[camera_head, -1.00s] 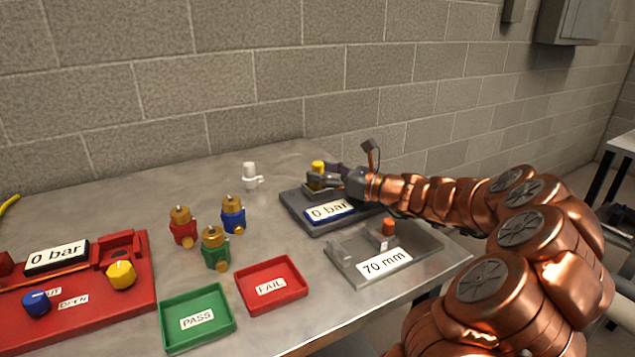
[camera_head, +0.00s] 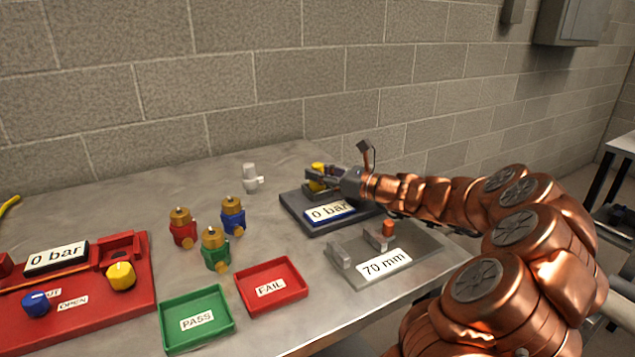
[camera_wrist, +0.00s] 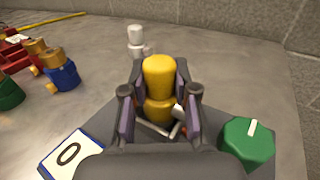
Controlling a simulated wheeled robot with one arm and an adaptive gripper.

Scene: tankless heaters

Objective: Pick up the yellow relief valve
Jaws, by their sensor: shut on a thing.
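The yellow relief valve (camera_wrist: 158,80) is between the two fingers of my gripper (camera_wrist: 160,108) in the wrist view, with a finger on each side of it. In the head view the valve's yellow top (camera_head: 318,169) shows above the dark grey "0 bar" stand (camera_head: 297,212). My gripper (camera_head: 320,178) is shut on the valve from the right, at the back of that stand. The fingers hide much of the valve's lower part, so I cannot tell whether its base touches the stand.
A white valve (camera_head: 250,178) stands to the left. Red (camera_head: 183,230), green (camera_head: 214,252) and blue (camera_head: 232,217) valves stand further left. The "70 mm" gauge (camera_head: 345,280), green PASS tray (camera_head: 165,312) and red FAIL tray (camera_head: 243,292) are in front. A green knob (camera_wrist: 245,145) is close right of my gripper.

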